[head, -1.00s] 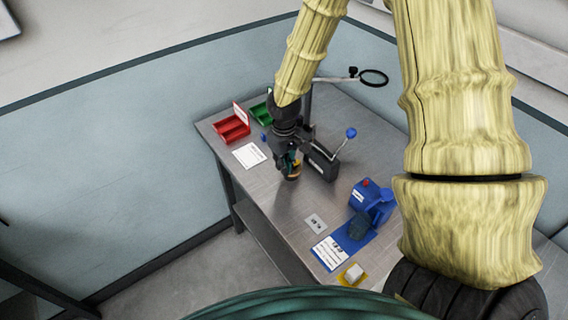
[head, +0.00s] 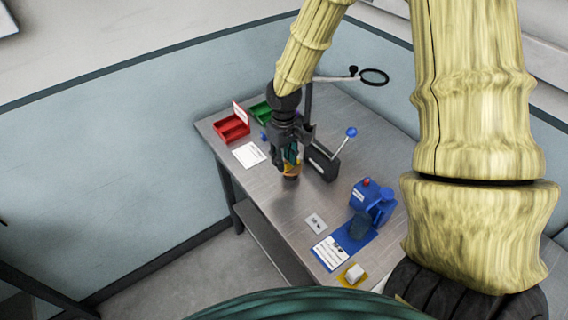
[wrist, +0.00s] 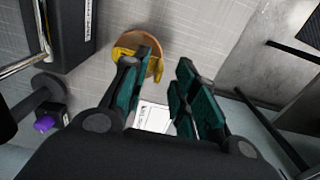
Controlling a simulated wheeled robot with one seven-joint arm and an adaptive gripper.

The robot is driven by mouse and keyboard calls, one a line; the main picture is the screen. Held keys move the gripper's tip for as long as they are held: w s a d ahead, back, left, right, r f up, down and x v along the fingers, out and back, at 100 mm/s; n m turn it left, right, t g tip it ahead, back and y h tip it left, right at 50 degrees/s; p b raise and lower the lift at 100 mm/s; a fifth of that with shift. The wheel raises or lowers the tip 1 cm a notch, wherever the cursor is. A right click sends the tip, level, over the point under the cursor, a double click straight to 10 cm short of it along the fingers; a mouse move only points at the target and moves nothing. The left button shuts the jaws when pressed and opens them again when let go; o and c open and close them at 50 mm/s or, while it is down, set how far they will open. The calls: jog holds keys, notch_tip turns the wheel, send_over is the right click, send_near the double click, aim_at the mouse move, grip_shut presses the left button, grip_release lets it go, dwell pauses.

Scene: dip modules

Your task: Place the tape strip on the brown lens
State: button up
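The brown lens (wrist: 146,41) is a round disc on the metal table. The yellow tape strip (wrist: 123,53) lies over it in a bent shape, partly hidden behind one finger of my gripper (wrist: 168,62). I cannot tell how flat the strip sits. My gripper is open, its green fingers apart, with one finger over the lens and strip and the other to the right. In the head view my gripper (head: 290,164) points down just above the lens (head: 291,178), where an orange-yellow patch shows between them.
A black device with a blue-knobbed lever (head: 351,132) stands close right of my gripper. A red bin (head: 232,128), a green bin (head: 262,112) and a white card (head: 249,155) lie behind. A blue dispenser (head: 372,203) and a small grey card (head: 315,223) are nearer.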

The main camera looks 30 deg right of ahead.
notch_tip(320, 180, up, 10)
jog(key=b, duration=0.2)
jog(key=shift+f, duration=0.2)
dwell(0.3)
